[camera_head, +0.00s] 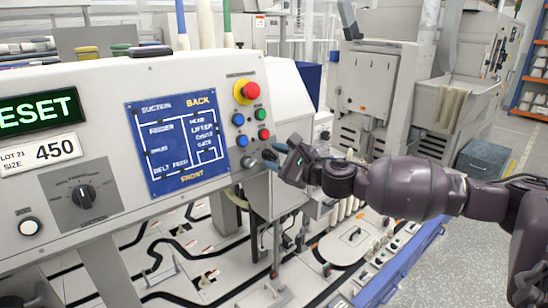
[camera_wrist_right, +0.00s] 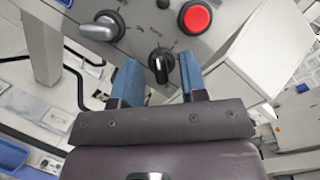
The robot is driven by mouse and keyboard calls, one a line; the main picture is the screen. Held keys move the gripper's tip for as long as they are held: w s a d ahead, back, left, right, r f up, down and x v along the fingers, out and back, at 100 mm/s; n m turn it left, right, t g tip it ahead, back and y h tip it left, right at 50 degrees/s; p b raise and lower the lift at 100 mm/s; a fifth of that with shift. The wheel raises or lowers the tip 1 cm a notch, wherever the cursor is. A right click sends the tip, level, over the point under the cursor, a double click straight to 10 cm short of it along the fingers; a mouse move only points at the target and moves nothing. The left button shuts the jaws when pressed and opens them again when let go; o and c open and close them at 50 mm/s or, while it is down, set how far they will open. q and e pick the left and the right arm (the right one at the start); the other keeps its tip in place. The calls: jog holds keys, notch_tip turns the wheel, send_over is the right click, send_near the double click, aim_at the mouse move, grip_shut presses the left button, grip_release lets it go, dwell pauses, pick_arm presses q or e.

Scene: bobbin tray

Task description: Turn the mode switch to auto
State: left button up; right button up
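A black rotary switch (camera_wrist_right: 161,65) with a pale pointer line shows in the right wrist view, with small, unreadable lettering around it. I take it to be the mode switch. My right gripper (camera_head: 273,156) is at the right end of the sloping control panel (camera_head: 100,95) in the head view. Its two blue fingers (camera_wrist_right: 160,72) are apart, one on each side of the switch in the wrist view. Nothing is held, and I cannot tell whether either finger touches the switch. In the head view the gripper hides this switch. My left gripper is not in view.
A red button (camera_wrist_right: 197,17) and a silver lever knob (camera_wrist_right: 102,28) sit close to the fingers. The head view shows a red emergency button (camera_head: 246,92), small coloured buttons, and another black dial (camera_head: 83,195) far left. A machine track lies below the panel.

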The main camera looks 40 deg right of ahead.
jog(key=shift+w+a, duration=0.1)
jog(key=shift+w, duration=0.25)
jog(key=shift+c, duration=0.4)
grip_shut()
